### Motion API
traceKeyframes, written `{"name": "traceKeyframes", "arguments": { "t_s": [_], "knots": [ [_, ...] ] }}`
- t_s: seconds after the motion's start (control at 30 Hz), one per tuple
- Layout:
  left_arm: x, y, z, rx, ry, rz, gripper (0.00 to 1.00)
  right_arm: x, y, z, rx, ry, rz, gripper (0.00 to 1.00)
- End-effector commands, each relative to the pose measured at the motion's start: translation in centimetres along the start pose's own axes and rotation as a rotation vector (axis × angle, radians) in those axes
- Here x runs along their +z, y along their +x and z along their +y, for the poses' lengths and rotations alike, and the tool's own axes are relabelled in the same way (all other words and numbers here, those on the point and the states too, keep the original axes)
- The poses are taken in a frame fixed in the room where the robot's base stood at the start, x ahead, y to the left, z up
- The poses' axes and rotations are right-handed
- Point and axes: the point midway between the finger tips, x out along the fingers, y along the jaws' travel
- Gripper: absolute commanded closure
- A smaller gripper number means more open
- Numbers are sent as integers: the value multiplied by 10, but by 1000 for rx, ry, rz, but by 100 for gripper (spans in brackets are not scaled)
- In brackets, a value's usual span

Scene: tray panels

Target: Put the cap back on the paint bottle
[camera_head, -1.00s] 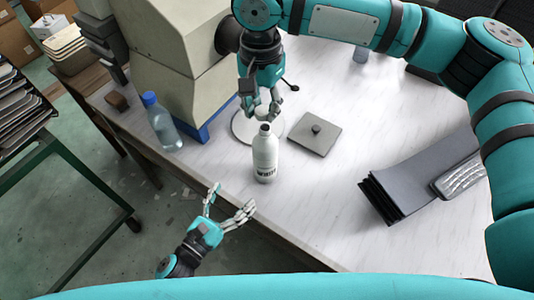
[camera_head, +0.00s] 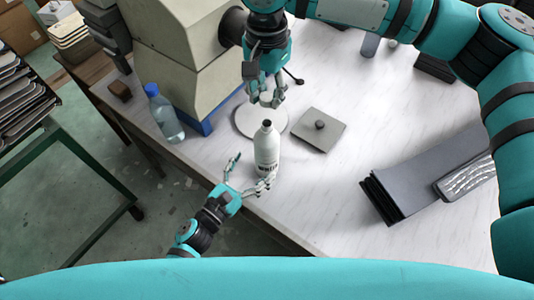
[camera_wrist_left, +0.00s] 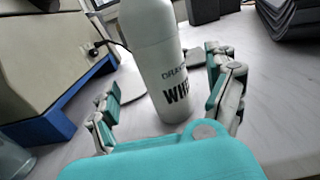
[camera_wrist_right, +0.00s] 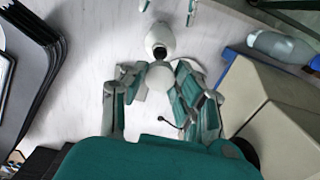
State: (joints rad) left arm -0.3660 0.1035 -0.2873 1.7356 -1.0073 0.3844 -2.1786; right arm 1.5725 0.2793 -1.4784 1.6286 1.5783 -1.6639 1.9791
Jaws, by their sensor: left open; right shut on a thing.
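The white paint bottle (camera_head: 267,150) stands upright and uncapped near the table's front edge, its dark mouth showing in the right wrist view (camera_wrist_right: 160,50). My left gripper (camera_head: 250,172) is open low at the bottle. In the left wrist view its fingers are on either side of the bottle (camera_wrist_left: 160,50), with gaps visible. My right gripper (camera_head: 266,92) is shut on the white cap (camera_head: 266,99), above and behind the bottle in the head view. The cap also shows in the right wrist view (camera_wrist_right: 164,78), apart from the bottle mouth and partly hidden by fingers.
A grey square plate with a knob (camera_head: 319,131) lies right of the bottle. A round white disc (camera_head: 246,122) lies behind it. A beige machine (camera_head: 180,60) and a clear blue-capped bottle (camera_head: 165,115) stand left. Dark panels (camera_head: 425,175) lie right.

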Motion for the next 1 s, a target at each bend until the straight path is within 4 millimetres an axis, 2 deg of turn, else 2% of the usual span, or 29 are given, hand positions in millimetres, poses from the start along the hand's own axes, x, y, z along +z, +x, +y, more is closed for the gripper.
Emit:
{"name": "traceKeyframes", "arguments": {
  "t_s": [0.1, 0.33, 0.5, 0.8, 1.0],
  "knots": [
    [1, 25, 1, 0, 0, -2, 12, 0, 0, 0, 0, 0, 0, 83],
    [0, 56, 0, 1, -1, 0, 12, 0, 0, 0, 0, 0, 0, 83],
    [0, 65, 0, 0, -1, 1, 12, 0, 0, 0, 0, 0, 0, 83],
    [0, 66, 0, 0, -1, 1, 12, 0, 0, 0, 0, 0, 0, 83],
    [0, 66, 0, 0, -1, 1, 38, 0, 0, 0, 0, 0, 0, 83]
  ]
}}
